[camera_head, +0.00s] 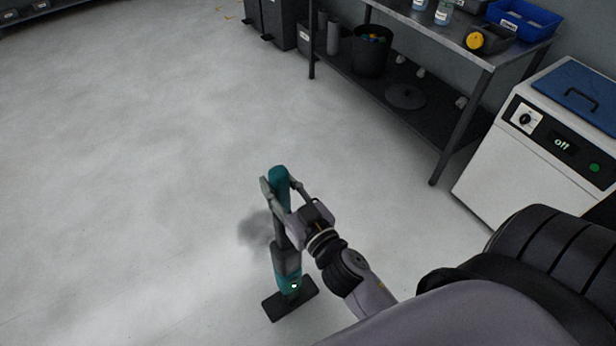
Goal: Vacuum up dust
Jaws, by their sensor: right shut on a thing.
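A teal and black stick vacuum (286,263) stands nearly upright near the bottom middle of the head view. Its flat dark floor head (290,299) appears to rest on the floor, and a small light shows on its lower body. My right gripper (283,190) is shut on the vacuum's upper part, near the teal top. A dark grey patch of dust (256,230) lies on the floor just left of the vacuum's shaft; the vacuum hides part of it. My left gripper is not in view.
A metal workbench (470,50) with a lower shelf stands at the top right, with a blue bin (523,20) on it. A white machine (530,160) marked "off" is at the right. Dark bins (280,22) stand at the back. The pale floor (120,150) at left is clear.

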